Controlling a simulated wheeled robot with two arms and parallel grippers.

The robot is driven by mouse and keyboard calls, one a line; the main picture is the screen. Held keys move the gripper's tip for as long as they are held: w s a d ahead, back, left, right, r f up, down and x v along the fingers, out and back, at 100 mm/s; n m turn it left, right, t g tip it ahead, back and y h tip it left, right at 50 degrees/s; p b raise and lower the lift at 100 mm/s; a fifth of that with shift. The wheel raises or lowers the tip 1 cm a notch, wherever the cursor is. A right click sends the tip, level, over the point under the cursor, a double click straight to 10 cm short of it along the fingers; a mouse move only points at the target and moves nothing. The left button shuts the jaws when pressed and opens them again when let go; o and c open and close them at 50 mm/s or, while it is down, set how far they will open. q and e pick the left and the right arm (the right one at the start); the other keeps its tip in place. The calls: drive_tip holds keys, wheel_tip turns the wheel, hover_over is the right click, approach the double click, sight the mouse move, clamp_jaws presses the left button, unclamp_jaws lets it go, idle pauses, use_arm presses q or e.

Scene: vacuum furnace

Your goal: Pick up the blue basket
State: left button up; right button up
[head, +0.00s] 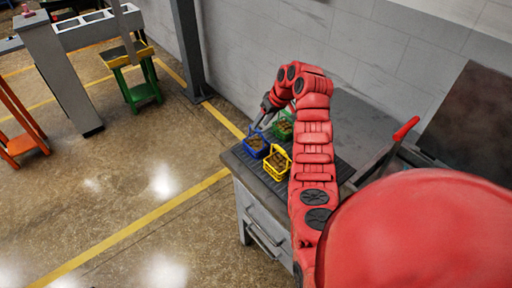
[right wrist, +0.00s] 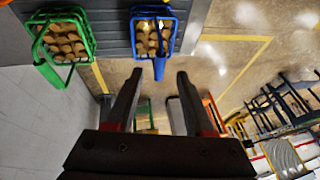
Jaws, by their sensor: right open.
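The blue basket (head: 256,151) stands on the dark mat at the table's left end, with brownish lumps inside. It also shows at the top of the right wrist view (right wrist: 180,30), its blue handle pointing towards my fingers. My right gripper (head: 259,122) is just behind and above the basket in the head view. In the right wrist view my right gripper (right wrist: 160,74) is open and empty, with the handle's end showing between the fingertips. I cannot tell whether they touch. My left gripper is not in view.
A yellow basket (head: 277,170) stands at the blue one's front right. A green basket (head: 286,124) stands behind, partly hidden by my right arm; it also shows in the right wrist view (right wrist: 90,40). The grey table (head: 262,207) has drawers.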

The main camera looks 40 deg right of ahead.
drive_tip(key=p, duration=0.3)
hover_over(256, 139)
drive_tip(key=s, duration=0.1)
drive_tip(key=f, duration=0.4)
drive_tip(key=shift+a+f, duration=0.1)
drive_tip(key=shift+a, duration=0.3)
drive_tip(key=shift+f, duration=0.4)
clamp_jaws()
idle(0.3)
